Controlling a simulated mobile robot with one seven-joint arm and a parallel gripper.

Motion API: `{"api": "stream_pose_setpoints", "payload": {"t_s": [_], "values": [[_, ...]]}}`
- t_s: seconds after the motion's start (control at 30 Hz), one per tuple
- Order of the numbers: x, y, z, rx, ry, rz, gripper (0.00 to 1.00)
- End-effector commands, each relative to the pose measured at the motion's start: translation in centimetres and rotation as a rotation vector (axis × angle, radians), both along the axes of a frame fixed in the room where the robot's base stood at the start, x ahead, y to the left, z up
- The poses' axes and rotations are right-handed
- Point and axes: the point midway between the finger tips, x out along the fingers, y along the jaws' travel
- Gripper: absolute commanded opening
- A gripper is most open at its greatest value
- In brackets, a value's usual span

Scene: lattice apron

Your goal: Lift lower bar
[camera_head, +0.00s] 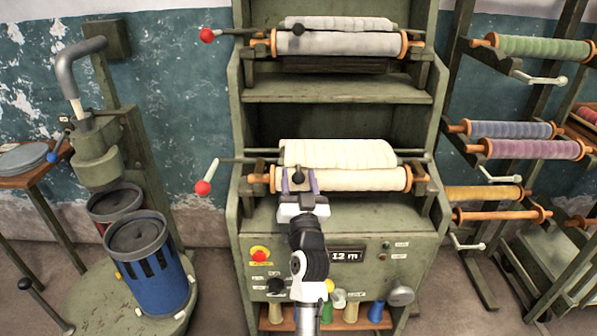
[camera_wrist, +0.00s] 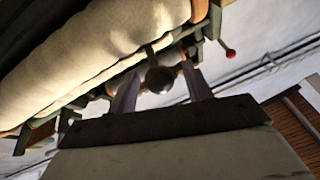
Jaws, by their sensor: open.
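The lower bar (camera_head: 240,160) is a thin green rod at the lower cloth rolls of the green machine. A red ball handle (camera_head: 204,187) hangs from its left end. A dark round knob (camera_head: 298,178) shows in front of the lower pale roll (camera_head: 360,180). My gripper (camera_head: 299,182) is open, with one finger on each side of this knob. In the wrist view the knob (camera_wrist: 159,79) sits between the two fingers (camera_wrist: 160,88), with gaps at both sides. I cannot tell how deep the knob is between them. My gripper hides part of the lower roll.
An upper bar with its own red ball (camera_head: 206,35) and pale rolls stands above, over a shelf (camera_head: 340,90). A panel with a display (camera_head: 346,255) is below. A blue bin (camera_head: 150,262) stands left; a rack of coloured rolls (camera_head: 525,149) stands right.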

Motion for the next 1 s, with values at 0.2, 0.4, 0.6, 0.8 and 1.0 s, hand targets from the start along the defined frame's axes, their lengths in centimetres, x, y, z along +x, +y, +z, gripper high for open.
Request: {"api": "stream_pose_setpoints", "payload": {"t_s": [0.2, 0.4, 0.6, 0.8, 1.0], "values": [[0.65, 0.08, 0.24, 0.0, 0.0, 0.0, 0.5], [0.62, 0.07, 0.23, 0.0, 0.0, 0.0, 0.46], [0.59, 0.06, 0.23, 0.0, 0.0, 0.0, 0.2], [0.59, 0.06, 0.23, 0.0, 0.0, 0.0, 0.0], [0.61, 0.06, 0.41, -0.001, -0.001, -0.001, 0.0]]}}
